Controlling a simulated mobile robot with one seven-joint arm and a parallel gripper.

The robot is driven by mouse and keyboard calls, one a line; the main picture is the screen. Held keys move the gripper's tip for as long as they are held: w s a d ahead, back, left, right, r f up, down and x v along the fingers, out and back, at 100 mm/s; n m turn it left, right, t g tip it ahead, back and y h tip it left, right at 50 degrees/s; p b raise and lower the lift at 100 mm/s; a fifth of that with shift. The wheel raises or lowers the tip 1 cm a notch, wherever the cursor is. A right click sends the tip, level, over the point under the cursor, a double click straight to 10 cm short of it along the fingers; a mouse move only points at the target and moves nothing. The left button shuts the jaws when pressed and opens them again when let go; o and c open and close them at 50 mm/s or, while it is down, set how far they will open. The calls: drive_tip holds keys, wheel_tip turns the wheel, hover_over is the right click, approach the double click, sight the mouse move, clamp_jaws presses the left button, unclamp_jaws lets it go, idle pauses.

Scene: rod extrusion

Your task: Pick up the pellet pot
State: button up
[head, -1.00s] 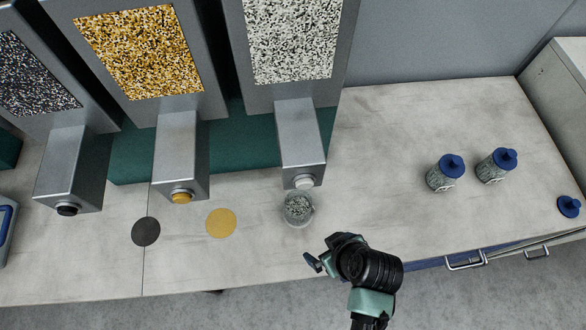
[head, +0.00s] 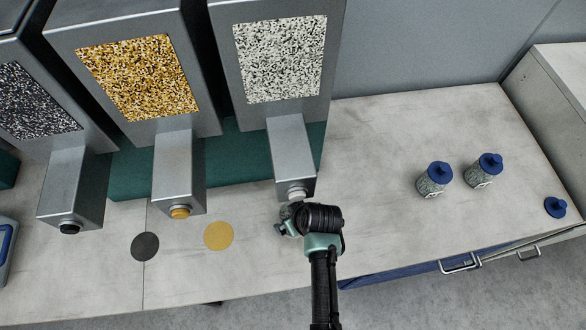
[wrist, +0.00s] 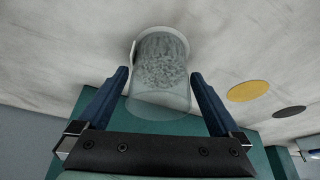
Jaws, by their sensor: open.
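The pellet pot is a clear open jar with grey-white pellets in it. In the wrist view the pellet pot (wrist: 160,78) stands in the middle, between and a little beyond the two blue fingers. My gripper (wrist: 160,85) is open, with one finger on each side of the pot and a visible gap at both sides. In the head view my gripper (head: 283,229) is just under the white-tipped spout (head: 297,192), and my wrist hides the pot there.
Dispensers with grey spouts stand along the back. A black disc (head: 145,247) and a yellow disc (head: 218,236) lie left of my gripper. Two blue-lidded jars (head: 434,180) (head: 484,170) and a loose blue lid (head: 555,208) are at the right. The worktop between is clear.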

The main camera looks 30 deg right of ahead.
drive_tip(key=shift+w+f, duration=0.2)
drive_tip(key=shift+f, duration=0.45)
drive_tip(key=shift+r, duration=0.1)
clamp_jaws()
drive_tip(key=shift+w+r, duration=0.1)
drive_tip(key=shift+r, duration=1.5)
drive_tip(key=s+d+b, duration=0.2)
drive_tip(key=s+b, duration=0.2)
drive_tip(key=s, duration=1.4)
